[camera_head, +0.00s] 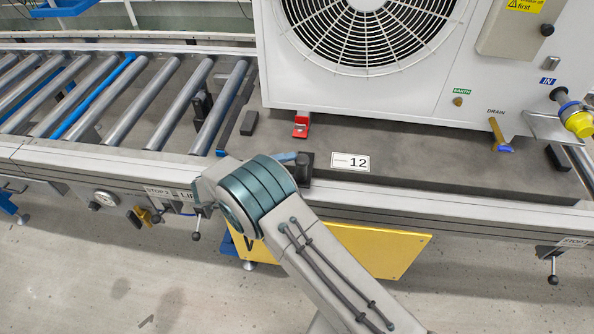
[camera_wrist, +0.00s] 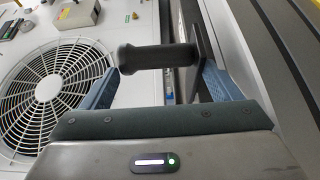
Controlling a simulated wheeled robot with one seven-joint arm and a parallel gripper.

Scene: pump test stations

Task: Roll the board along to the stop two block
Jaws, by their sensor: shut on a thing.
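The dark grey board (camera_head: 420,172) lies on the roller line and carries a white fan unit (camera_head: 350,95). A label reading 12 is on its front part. My gripper (camera_head: 290,158) is at the board's front edge, shut on a black handle (camera_head: 306,170). In the wrist view, the same handle (camera_wrist: 155,57) lies between the blue fingers of my gripper (camera_wrist: 160,80).
Bare rollers (camera_head: 125,110), one blue, extend left of the board. Hanging levers (camera_head: 196,222) show below the front rail (camera_head: 90,168). A yellow panel (camera_head: 340,250) is below the rail, partly behind my arm. A yellow-capped pipe end (camera_head: 577,120) sticks out at the unit's right.

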